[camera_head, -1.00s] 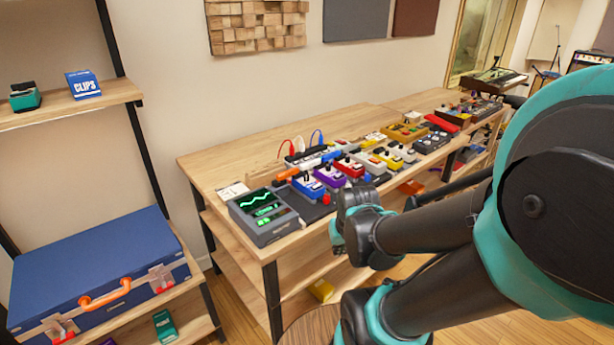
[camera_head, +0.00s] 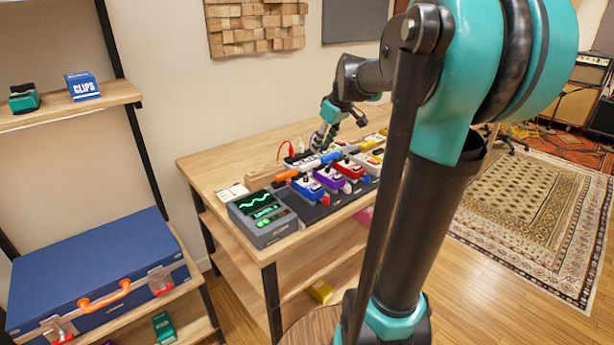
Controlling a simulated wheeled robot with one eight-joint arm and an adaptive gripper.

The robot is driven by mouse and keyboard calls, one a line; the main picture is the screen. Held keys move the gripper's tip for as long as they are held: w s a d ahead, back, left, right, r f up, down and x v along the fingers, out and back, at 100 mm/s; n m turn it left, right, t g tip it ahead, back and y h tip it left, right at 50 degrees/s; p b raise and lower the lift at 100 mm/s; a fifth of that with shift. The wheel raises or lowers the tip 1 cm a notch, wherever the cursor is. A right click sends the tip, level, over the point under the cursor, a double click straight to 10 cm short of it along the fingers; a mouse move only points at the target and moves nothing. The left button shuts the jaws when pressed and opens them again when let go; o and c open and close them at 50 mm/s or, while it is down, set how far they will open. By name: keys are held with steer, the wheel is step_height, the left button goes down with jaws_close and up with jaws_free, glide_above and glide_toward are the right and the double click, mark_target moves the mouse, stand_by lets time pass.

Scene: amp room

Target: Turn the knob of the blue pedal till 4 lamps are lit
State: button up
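The blue pedal (camera_head: 308,186) sits at the near left end of the row of pedals on the table, just right of the grey box with green screens. Its knob is too small to make out clearly, and I cannot tell any lit lamps on it. My gripper (camera_head: 322,146) hangs above the back of the pedal row, pointing down, behind and a little right of the blue pedal. It is apart from the blue pedal. Its fingers are small and dark against the cables, so I cannot tell whether they are open.
A purple pedal (camera_head: 331,178) and a red pedal (camera_head: 350,168) stand close to the right of the blue one. The grey screen box (camera_head: 264,218) stands at the left. Red and other cables rise behind the row. The table's back left top (camera_head: 225,165) is bare.

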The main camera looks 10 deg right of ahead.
steer(key=w+r, duration=0.1)
glide_toward(306, 177)
steer(key=x, duration=0.8)
steer(key=shift+f, duration=0.3)
steer(key=shift+c, duration=0.2)
jaws_close()
